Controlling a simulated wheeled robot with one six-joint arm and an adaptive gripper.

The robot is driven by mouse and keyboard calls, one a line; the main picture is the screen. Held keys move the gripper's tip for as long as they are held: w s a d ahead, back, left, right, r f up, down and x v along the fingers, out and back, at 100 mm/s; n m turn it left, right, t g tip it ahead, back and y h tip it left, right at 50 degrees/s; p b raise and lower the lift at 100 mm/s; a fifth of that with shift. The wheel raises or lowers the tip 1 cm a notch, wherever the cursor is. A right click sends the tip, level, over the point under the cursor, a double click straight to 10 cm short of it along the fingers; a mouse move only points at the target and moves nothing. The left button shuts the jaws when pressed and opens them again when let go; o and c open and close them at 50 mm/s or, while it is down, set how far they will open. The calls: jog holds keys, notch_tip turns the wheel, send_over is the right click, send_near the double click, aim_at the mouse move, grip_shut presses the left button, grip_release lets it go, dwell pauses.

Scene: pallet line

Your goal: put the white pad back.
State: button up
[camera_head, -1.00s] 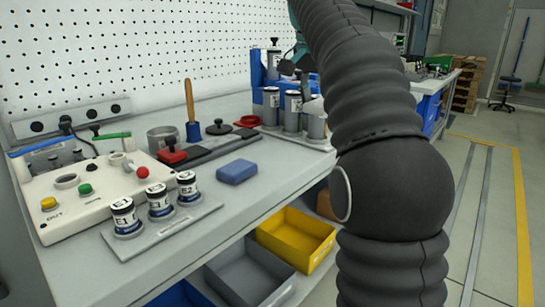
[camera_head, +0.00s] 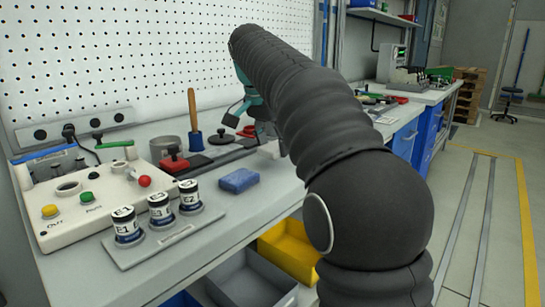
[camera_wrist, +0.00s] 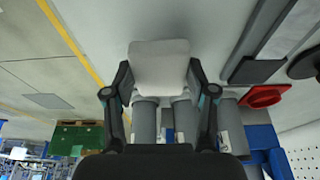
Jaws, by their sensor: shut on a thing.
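The white pad (camera_wrist: 159,68) is a pale block with rounded corners, held between the two fingers of my gripper (camera_wrist: 159,82) in the wrist view. In the head view the pad (camera_head: 270,149) shows as a small white block just left of my arm, low near the bench top. I cannot tell whether it touches the bench (camera_head: 228,215). My gripper (camera_head: 262,122) is partly hidden there by my own arm. Several grey canisters (camera_wrist: 145,120) stand behind the pad in the wrist view; my arm hides them in the head view.
A blue sponge (camera_head: 239,180) lies in front of the pad. A dark bar with a red clamp (camera_head: 174,160), a blue-based wooden-handled tool (camera_head: 193,120) and a black lid (camera_head: 221,137) are to its left. Several labelled jars (camera_head: 160,208) stand on a plate at the front.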

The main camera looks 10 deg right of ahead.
aim_at(271, 147)
jog(key=shift+f, duration=1.4)
jog(key=shift+f, duration=0.15)
jog(key=o, duration=1.1)
jog(key=p+v, duration=0.1)
jog(key=v, duration=1.1)
jog(key=shift+s, duration=0.1)
